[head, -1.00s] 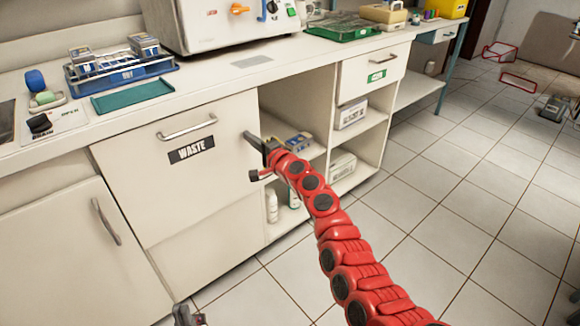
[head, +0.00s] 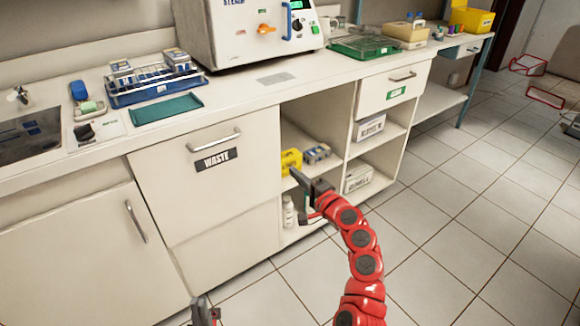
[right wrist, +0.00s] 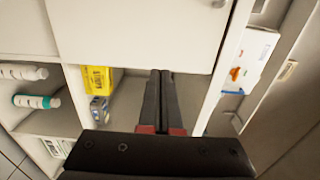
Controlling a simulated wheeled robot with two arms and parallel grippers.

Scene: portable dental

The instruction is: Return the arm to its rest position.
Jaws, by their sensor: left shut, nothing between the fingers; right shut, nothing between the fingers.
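My right arm (head: 363,265), red and segmented, comes up from the lower right in the head view. Its dark gripper (head: 296,177) is shut and empty in front of the open shelves. In the right wrist view the gripper's two fingers (right wrist: 161,75) lie together with nothing between them, below a white panel. My left gripper (head: 204,310) shows only as a small part at the bottom edge of the head view, shut and empty, in front of the cabinets. The rest of the left arm is out of view.
The open shelves hold a yellow box (head: 291,160) and a white bottle (head: 288,211). The WASTE drawer (head: 205,183) looks closed. The counter carries a blue rack (head: 150,95), a teal tray (head: 166,108) and a white machine (head: 248,38).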

